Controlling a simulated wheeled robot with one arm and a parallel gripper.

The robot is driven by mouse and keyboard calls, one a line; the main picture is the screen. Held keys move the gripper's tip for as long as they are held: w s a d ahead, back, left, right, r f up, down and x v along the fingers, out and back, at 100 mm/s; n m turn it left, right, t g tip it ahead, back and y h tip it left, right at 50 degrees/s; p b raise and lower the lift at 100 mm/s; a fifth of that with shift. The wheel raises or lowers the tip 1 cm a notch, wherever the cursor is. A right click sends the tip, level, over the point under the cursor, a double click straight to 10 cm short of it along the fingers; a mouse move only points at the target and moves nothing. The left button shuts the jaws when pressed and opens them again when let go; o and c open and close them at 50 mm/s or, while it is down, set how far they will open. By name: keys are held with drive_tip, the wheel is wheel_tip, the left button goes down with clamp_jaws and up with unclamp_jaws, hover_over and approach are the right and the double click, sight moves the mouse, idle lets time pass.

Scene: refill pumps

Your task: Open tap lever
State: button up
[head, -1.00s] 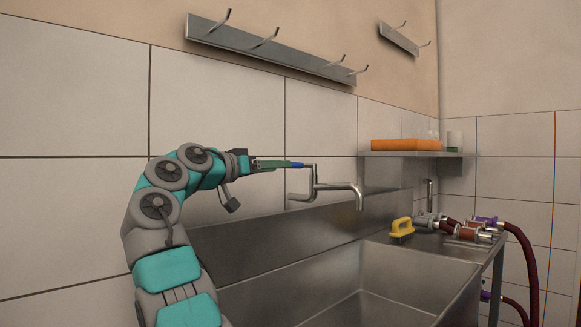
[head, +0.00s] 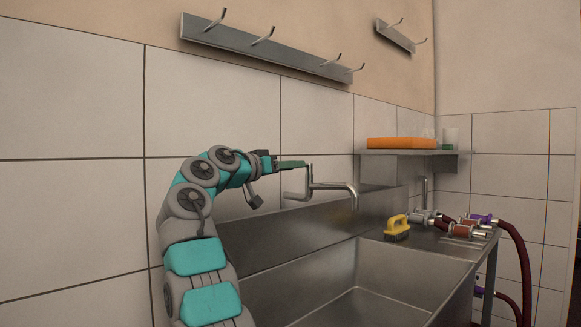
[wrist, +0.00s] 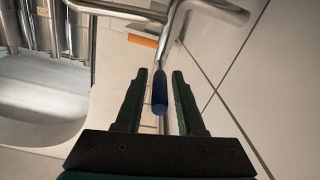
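The metal tap (head: 336,187) is on the wall above the sink. Its lever has a blue grip (wrist: 160,96), seen in the wrist view between the two dark green fingers of my gripper (wrist: 160,76). My gripper is open, with a small gap on each side of the blue grip. In the head view my gripper (head: 291,164) is at the top left of the tap, and its fingers hide the blue grip.
The steel sink basin (head: 383,276) lies below the tap. A yellow-handled brush (head: 396,227) and hose couplings (head: 470,227) lie on the counter at right. A shelf (head: 410,153) with an orange block (head: 402,143) is at the back.

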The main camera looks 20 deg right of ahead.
clamp_jaws()
idle(1.0)
